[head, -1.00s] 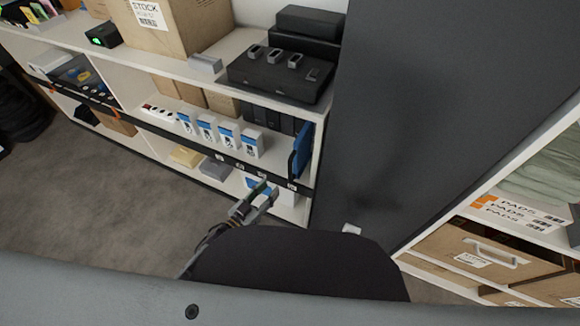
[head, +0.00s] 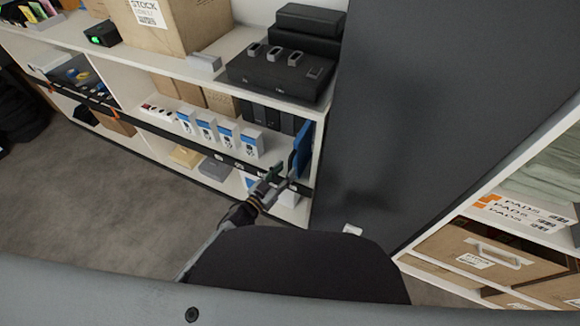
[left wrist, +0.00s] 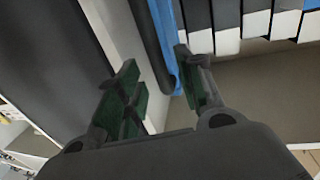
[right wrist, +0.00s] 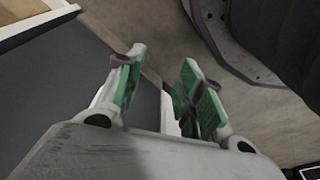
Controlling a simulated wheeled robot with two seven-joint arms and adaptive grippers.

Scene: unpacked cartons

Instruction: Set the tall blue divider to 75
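The tall blue divider (head: 301,150) stands upright at the right end of the middle shelf, beside the dark cabinet side. It also shows in the left wrist view (left wrist: 163,32), with a dark front edge. My left gripper (head: 277,180) is just below and in front of it, at the shelf's front edge. In the left wrist view the left gripper (left wrist: 158,75) is open, and the divider's lower end lies ahead between its fingers, apparently not gripped. My right gripper (right wrist: 165,75) is open and empty, pointing at the floor; it does not show in the head view.
Several blue-and-white boxes (head: 226,137) stand in a row left of the divider, with dark binders (head: 272,116) behind. A black label strip (head: 222,160) runs along the shelf front. The tall dark panel (head: 400,110) closes off the right side.

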